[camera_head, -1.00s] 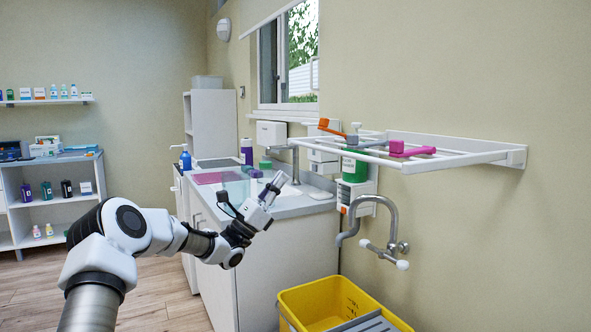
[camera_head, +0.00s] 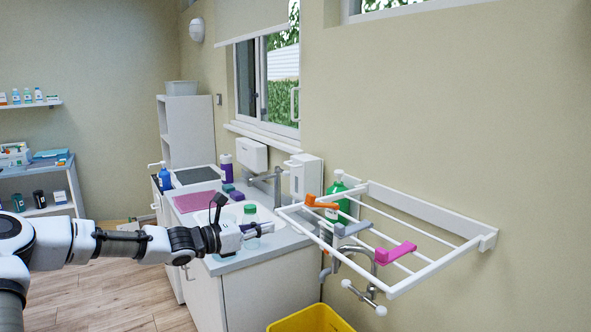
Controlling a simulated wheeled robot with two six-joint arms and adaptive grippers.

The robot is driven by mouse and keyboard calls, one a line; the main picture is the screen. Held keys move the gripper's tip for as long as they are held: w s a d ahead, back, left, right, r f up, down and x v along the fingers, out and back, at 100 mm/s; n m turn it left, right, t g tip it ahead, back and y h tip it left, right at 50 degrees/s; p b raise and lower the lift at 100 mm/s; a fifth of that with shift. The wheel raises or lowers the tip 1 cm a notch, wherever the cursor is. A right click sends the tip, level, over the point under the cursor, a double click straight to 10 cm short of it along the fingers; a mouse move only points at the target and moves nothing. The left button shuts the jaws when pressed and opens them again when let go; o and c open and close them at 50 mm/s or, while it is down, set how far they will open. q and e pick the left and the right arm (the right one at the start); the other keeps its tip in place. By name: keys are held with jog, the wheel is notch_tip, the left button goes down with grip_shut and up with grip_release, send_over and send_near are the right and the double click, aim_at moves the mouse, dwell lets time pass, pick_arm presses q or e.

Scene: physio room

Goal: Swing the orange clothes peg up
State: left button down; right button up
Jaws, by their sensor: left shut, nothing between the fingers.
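The orange clothes peg (camera_head: 321,202) sits at the far left end of a white wall-mounted drying rack (camera_head: 430,268), lying roughly level across its bars. A grey peg (camera_head: 353,228) and a pink peg (camera_head: 396,252) are on the same rack, nearer me. My left gripper (camera_head: 264,229) comes in from the left over the counter. It is shut and empty, pointing right, a short way left of the rack and apart from the orange peg. My right gripper is out of view.
A counter with a sink (camera_head: 290,232) stands behind and below my left gripper. A green bottle (camera_head: 337,198) is behind the rack, by the wall. A wall tap (camera_head: 362,300) and a yellow bin (camera_head: 312,320) are below the rack.

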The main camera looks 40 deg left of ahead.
pick_arm(q)
jog(key=r+x, duration=0.2)
jog(key=x, duration=0.8)
jog(key=shift+w+p, duration=0.15)
jog(key=shift+p, duration=0.2)
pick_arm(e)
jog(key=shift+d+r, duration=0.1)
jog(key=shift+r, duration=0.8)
pick_arm(q)
jog(key=shift+d+r, duration=0.25)
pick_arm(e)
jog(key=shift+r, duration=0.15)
pick_arm(q)
jog(key=shift+a+r+p, duration=0.1)
jog(key=shift+a+p, duration=0.05)
jog(key=shift+p, duration=0.15)
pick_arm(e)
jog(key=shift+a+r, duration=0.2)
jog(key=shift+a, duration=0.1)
